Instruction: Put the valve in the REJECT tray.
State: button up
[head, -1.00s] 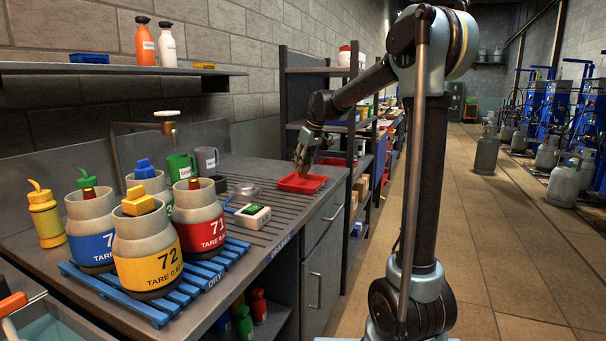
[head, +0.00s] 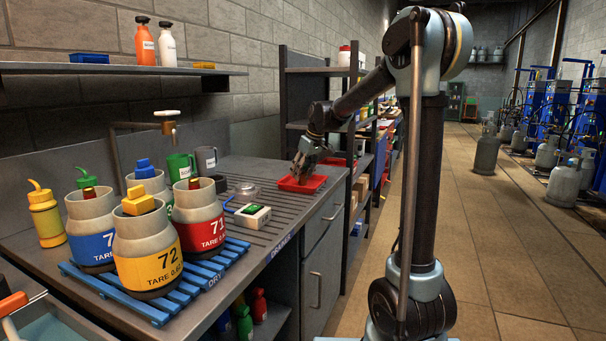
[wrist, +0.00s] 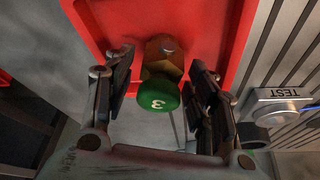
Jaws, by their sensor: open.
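The valve (wrist: 161,80) shows in the wrist view with a brass body and a round green cap marked 3. It lies between the spread fingers of my gripper (wrist: 163,68), over the red tray (wrist: 233,22); gaps show on both sides. I cannot tell whether the valve rests on the tray floor. In the head view my gripper (head: 299,178) points down at the red tray (head: 315,184) on the bench, and the valve is not discernible there. No REJECT label is readable.
Labelled cylinders (head: 150,250) stand on a blue pallet (head: 215,268). Two mugs (head: 181,166) are behind. The bench's right edge is close to the tray.

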jog(key=v, duration=1.2)
jog(key=shift+d, duration=0.15)
jog(key=s+d+f+m+h, duration=0.1)
jog(key=s+d+f+m, duration=0.2)
jog(key=s+d+f, duration=0.4)
jog(key=s+d+f+m+h, duration=0.1)
jog(key=s+d+f+m, duration=0.2)
jog(key=s, duration=1.5)
jog(key=s+d+f+m+h, duration=0.1)
jog(key=s+d+f+m, duration=0.2)
jog(key=s+d+f, duration=0.9)
notch_tip(320, 180, down, 5)
jog(key=shift+s+f+g, duration=0.2)
jog(key=shift+s+g, duration=0.2)
jog(key=shift+s, duration=0.3)
